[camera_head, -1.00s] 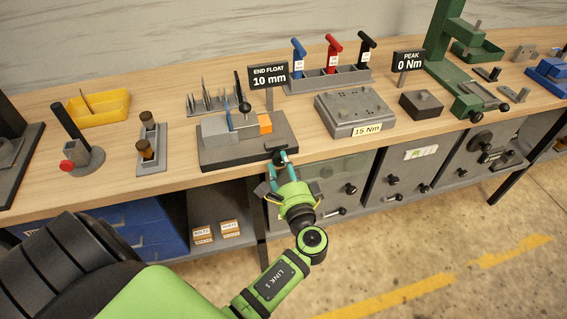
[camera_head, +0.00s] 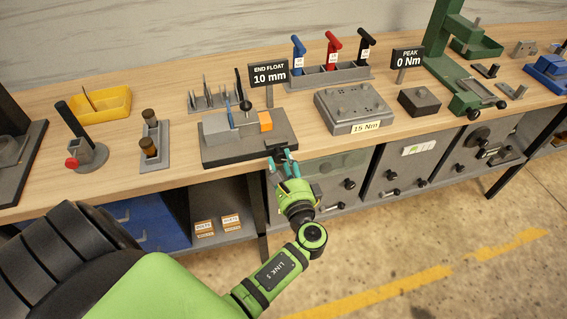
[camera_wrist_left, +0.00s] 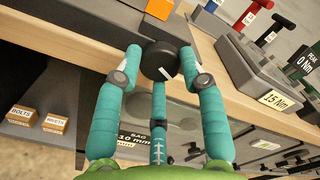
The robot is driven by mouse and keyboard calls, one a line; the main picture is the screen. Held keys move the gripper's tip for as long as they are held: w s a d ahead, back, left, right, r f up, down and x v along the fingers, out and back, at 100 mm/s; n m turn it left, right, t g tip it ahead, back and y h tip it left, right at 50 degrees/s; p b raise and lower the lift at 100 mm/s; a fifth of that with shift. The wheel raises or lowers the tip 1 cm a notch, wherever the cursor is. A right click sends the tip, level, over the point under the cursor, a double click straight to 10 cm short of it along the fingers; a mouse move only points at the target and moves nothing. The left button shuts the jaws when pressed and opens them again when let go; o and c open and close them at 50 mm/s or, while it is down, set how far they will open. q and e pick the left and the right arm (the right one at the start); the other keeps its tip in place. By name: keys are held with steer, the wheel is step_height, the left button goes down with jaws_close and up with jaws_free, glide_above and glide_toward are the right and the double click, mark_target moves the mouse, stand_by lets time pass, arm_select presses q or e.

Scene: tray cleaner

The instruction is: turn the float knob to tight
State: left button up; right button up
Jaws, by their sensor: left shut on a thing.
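The float fixture (camera_head: 205,155) is a dark base at the bench's front edge with grey and orange blocks on it. Its sign (camera_head: 269,76) reads END FLOAT 10 mm. The float knob is a round black knob with a white mark, clear in the left wrist view (camera_wrist_left: 158,58). My left gripper (camera_head: 281,158) is at the fixture's front right corner. Its teal fingers are closed around the knob from both sides, with a third finger below (camera_wrist_left: 159,110). The fingers hide most of the knob in the head view. My right gripper is not in view.
A grey block labelled 15 Nm (camera_head: 353,107) and a rack of coloured-handled drivers (camera_head: 330,78) stand to the right. A post with a red knob (camera_head: 82,150) and a yellow bin (camera_head: 100,105) stand to the left.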

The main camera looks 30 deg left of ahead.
arm_select(q)
steer(key=shift+a, duration=0.1)
steer(key=o, duration=1.1)
steer(key=shift+s, duration=0.1)
steer(key=shift+o, duration=0.2)
steer(key=v, duration=1.2)
